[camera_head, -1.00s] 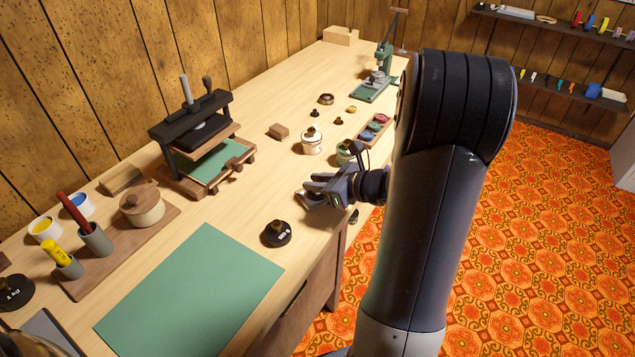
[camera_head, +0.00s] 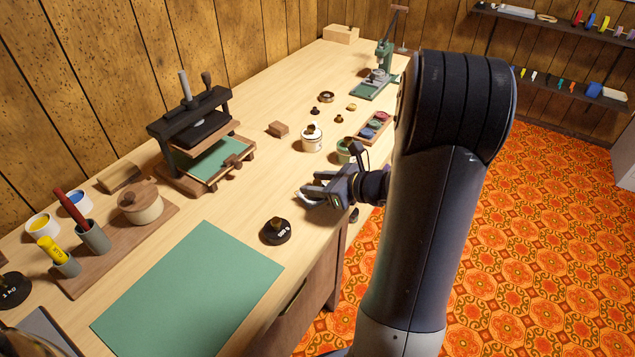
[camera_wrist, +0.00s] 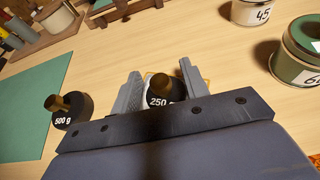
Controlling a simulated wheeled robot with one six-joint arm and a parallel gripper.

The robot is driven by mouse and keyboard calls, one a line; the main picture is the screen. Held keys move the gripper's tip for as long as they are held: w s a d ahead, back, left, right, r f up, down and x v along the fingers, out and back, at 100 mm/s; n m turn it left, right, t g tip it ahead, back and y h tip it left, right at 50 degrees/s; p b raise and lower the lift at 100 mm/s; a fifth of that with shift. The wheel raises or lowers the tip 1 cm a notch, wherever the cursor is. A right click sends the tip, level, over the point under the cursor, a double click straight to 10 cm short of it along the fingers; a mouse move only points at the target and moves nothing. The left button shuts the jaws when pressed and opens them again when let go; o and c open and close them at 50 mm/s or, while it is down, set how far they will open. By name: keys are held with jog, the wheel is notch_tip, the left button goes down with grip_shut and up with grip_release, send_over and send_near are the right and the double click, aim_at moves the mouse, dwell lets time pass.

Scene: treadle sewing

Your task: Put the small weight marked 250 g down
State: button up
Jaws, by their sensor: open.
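The small black weight marked 250 g, with a brass knob (camera_wrist: 160,88), stands between the two grey fingers of my gripper (camera_wrist: 159,70) in the wrist view. My gripper is open, with one finger on each side of the weight. Whether either finger touches it is hard to tell. The weight's lower part is hidden behind the gripper body. In the head view my gripper (camera_head: 306,193) is low over the table near its right edge, and the weight is mostly hidden by the fingers.
The 500 g weight (camera_head: 277,231) stands left of my gripper, near the green mat (camera_head: 190,290). A white pot (camera_head: 312,141) and a green pot (camera_head: 345,150) stand beyond my gripper. A press (camera_head: 195,135) stands further back. Bare wood (camera_head: 245,200) lies between mat and press.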

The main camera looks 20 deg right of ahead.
jog(key=shift+r, duration=0.25)
jog(key=p+v, duration=0.2)
jog(key=v, duration=1)
jog(key=shift+r+p, duration=0.25)
jog(key=shift+p, duration=0.05)
jog(key=b+x, duration=0.2)
jog(key=x, duration=1)
jog(key=shift+w+f, duration=0.1)
jog(key=shift+f, duration=0.2)
jog(key=shift+f+b, duration=0.25)
jog(key=shift+b, duration=0.15)
jog(key=shift+r+p, duration=0.35)
jog(key=shift+f, duration=0.1)
